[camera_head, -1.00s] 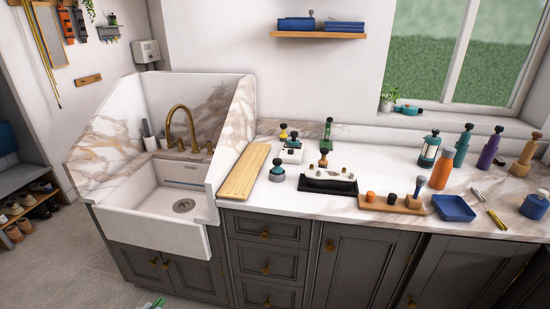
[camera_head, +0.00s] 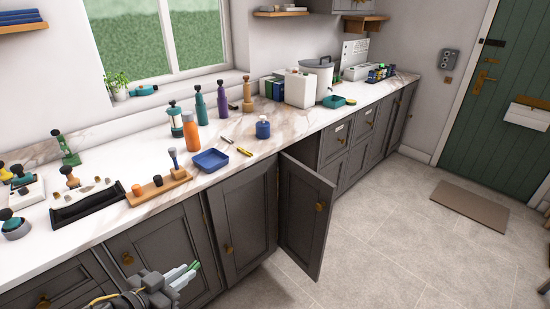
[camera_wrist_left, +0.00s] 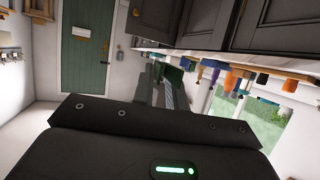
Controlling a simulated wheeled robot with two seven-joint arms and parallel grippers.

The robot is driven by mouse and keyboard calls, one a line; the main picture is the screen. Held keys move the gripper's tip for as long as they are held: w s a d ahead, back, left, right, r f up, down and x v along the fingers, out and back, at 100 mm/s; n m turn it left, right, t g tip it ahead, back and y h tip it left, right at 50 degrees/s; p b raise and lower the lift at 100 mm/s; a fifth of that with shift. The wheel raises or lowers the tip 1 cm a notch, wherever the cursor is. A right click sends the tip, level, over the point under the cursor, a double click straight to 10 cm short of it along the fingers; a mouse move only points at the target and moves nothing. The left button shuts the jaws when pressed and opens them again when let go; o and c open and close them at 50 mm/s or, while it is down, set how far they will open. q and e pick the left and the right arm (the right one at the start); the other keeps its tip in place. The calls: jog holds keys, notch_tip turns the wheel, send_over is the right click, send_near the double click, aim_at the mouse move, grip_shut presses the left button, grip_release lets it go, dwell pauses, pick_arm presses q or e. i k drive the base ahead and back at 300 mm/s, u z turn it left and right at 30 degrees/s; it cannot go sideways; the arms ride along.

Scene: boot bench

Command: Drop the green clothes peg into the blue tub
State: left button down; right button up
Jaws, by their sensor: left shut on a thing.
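My left gripper (camera_head: 182,275) is low in the head view, in front of the dark cabinet doors and below the counter top. It is shut on the green clothes peg (camera_head: 193,266), whose green end shows past the pale fingertips. The rest of the peg is hidden by the fingers. My right gripper is not in view.
A wooden block with pegs (camera_head: 160,187) stands left of the tub, an orange bottle (camera_head: 190,131) behind it. A cabinet door (camera_head: 304,215) stands open into the room.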

aim_at(211, 165)
jog(key=z, duration=0.35)
jog(key=i, duration=1)
